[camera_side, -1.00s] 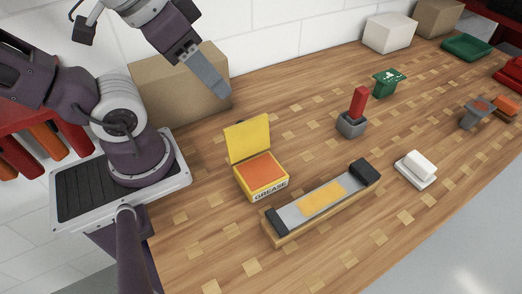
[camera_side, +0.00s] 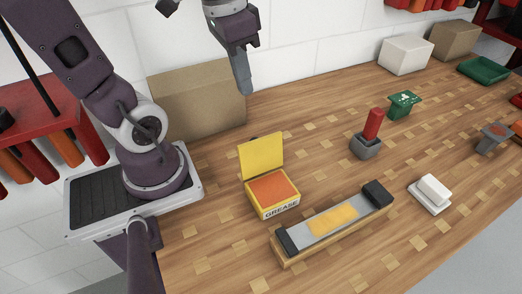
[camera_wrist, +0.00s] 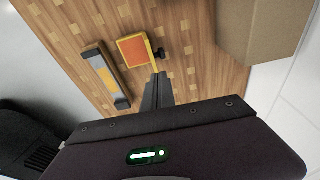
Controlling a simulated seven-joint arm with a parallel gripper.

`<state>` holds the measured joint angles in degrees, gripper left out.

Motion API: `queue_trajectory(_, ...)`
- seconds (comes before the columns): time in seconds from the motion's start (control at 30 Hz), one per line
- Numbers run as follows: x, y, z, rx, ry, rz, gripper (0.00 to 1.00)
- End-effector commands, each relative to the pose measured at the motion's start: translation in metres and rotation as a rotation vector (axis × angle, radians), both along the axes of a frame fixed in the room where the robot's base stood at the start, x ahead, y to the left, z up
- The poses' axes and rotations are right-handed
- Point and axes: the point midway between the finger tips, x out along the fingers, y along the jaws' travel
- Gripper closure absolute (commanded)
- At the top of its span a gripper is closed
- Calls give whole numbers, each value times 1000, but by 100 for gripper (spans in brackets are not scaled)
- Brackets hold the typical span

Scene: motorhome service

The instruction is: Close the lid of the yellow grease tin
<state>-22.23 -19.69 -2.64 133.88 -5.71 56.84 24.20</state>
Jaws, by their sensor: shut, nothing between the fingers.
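The yellow grease tin (camera_side: 272,207) stands on the wooden bench, with orange grease showing inside. Its yellow lid (camera_side: 261,157) is open and stands roughly upright at the tin's back edge. My gripper (camera_side: 246,92) is shut and empty, in the air above and behind the tin, pointing down. In the wrist view the tin (camera_wrist: 133,51) lies beyond the fingertips of my gripper (camera_wrist: 158,76), with the lid seen edge-on beside it and a dark knob-like part (camera_wrist: 159,53) next to it.
A long wooden block with a grey plate and yellow patch (camera_side: 332,219) lies in front of the tin. A cardboard box (camera_side: 197,103) stands behind left. A red-handled tool in a grey holder (camera_side: 368,139) and a white block (camera_side: 432,191) are to the right.

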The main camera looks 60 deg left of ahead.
Motion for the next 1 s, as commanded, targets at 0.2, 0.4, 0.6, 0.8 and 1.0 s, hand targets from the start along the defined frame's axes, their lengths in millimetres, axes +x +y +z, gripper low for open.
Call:
queue_trajectory(0.2,32,89,-48,-294,197,-36,100)
queue_trajectory(0.4,33,117,-69,-422,181,-65,100)
queue_trajectory(0.6,32,103,-97,-425,184,-69,100)
queue_trajectory(0.8,31,84,-137,-424,185,-68,100)
queue_trajectory(1.0,30,59,-155,-419,182,-71,100)
